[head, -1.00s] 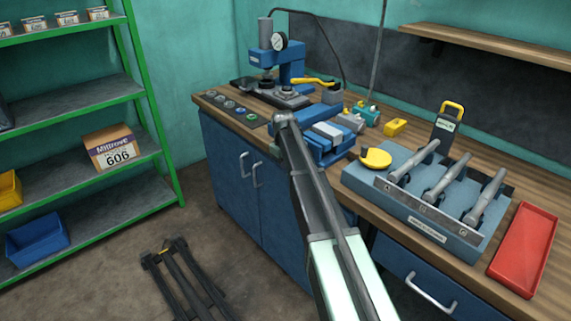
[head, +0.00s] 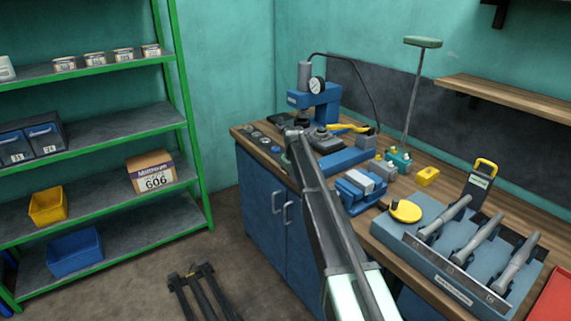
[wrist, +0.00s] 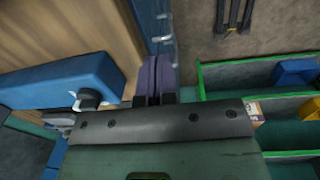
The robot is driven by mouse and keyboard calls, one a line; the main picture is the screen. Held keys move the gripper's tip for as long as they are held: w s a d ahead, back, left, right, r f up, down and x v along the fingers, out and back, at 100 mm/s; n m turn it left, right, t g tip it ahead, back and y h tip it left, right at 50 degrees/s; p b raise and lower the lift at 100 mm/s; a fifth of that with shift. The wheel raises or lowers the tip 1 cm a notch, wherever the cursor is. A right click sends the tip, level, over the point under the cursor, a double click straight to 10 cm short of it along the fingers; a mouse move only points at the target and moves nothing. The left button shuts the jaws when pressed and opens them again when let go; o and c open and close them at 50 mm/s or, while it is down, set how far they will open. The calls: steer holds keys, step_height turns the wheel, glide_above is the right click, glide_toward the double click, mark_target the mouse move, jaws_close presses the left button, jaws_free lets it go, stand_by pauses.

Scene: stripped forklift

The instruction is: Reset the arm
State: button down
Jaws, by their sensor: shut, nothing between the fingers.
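My gripper (wrist: 153,62) shows in the wrist view with its two dark fingers side by side and closed, nothing between them. In the head view my arm (head: 330,210) reaches from the bottom up toward the bench, its far end near the gauge press; I cannot make out the fingers there. In the wrist view a blue body (wrist: 65,82) and the brown bench top (wrist: 60,30) lie left of the fingers, and the green shelving (wrist: 245,72) lies to the right.
The workbench (head: 405,250) carries a blue press (head: 318,98), a blue vise (head: 360,190), a yellow disc (head: 405,211) and a rack of grey tools (head: 460,262). A green shelf unit (head: 190,130) stands left. A dark folded frame (head: 200,290) lies on the floor (head: 150,275).

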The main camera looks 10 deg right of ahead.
steer(key=s+a+m, duration=0.1)
steer(key=s+a, duration=0.1)
steer(key=s, duration=1.2)
steer(key=s+a+m, duration=0.1)
steer(key=s+a, duration=0.2)
steer(key=s, duration=1.1)
steer(key=s+a+m, duration=0.1)
steer(key=s+a, duration=0.2)
steer(key=s, duration=1.1)
steer(key=shift+m+y, duration=0.3)
steer(key=shift+f, duration=0.1)
